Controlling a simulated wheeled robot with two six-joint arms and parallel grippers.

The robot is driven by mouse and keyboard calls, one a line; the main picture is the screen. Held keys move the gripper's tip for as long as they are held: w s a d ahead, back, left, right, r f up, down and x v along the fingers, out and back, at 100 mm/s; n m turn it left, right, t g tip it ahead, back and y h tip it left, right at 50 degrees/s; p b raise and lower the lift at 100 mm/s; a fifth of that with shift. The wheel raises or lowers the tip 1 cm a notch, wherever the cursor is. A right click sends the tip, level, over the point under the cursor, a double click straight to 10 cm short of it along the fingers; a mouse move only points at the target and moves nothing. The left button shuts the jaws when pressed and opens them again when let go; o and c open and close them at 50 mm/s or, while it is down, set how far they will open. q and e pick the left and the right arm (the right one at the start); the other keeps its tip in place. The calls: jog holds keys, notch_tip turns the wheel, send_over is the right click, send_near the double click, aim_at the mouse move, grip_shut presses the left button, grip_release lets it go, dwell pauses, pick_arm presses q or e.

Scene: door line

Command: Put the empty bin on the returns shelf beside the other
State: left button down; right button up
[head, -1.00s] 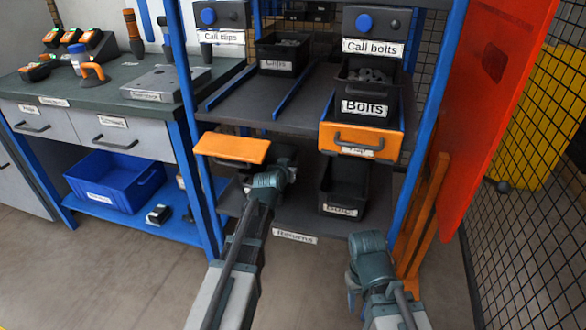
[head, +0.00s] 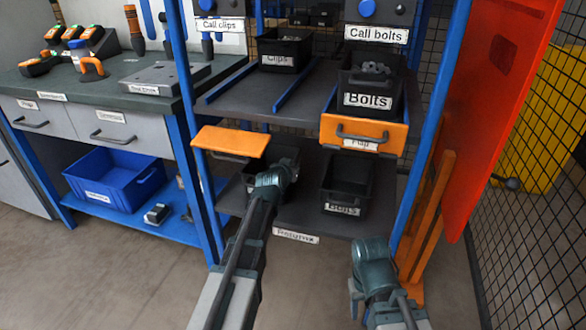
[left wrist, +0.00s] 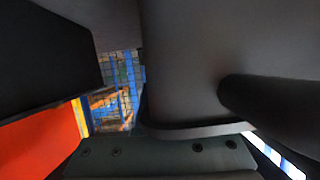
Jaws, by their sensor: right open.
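One black bin (head: 346,182) with a label stands on the right part of the low returns shelf (head: 302,213), whose front edge carries a "Returns" label. A second black bin (head: 288,157) is at the left of that shelf, behind my left gripper (head: 273,180), and is mostly hidden by it and by an orange flap. The left jaws are not clear in the head view. The left wrist view shows large dark surfaces and a dark bar (left wrist: 275,103) very close; its hold cannot be made out. My right gripper (head: 371,258) is open, empty, low in front of the rack's right side.
An orange flap (head: 229,142) sticks out above the left bin. A "Bolts" bin (head: 368,92) and an orange tray front (head: 364,132) are above the right bin. A red panel (head: 500,110) and blue post (head: 420,135) border the right. A blue crate (head: 118,180) is under the bench.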

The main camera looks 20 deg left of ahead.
pick_arm(q)
jog(key=shift+f, duration=0.15)
jog(key=c, duration=1)
grip_release()
jog(key=shift+c, duration=0.2)
jog(key=shift+s+r, duration=0.1)
jog(key=shift+r, duration=0.15)
jog(key=p+v, duration=0.4)
jog(key=v, duration=0.7)
jog(key=shift+s+p, duration=0.3)
jog(key=shift+s, duration=0.1)
jog(key=shift+d, duration=0.1)
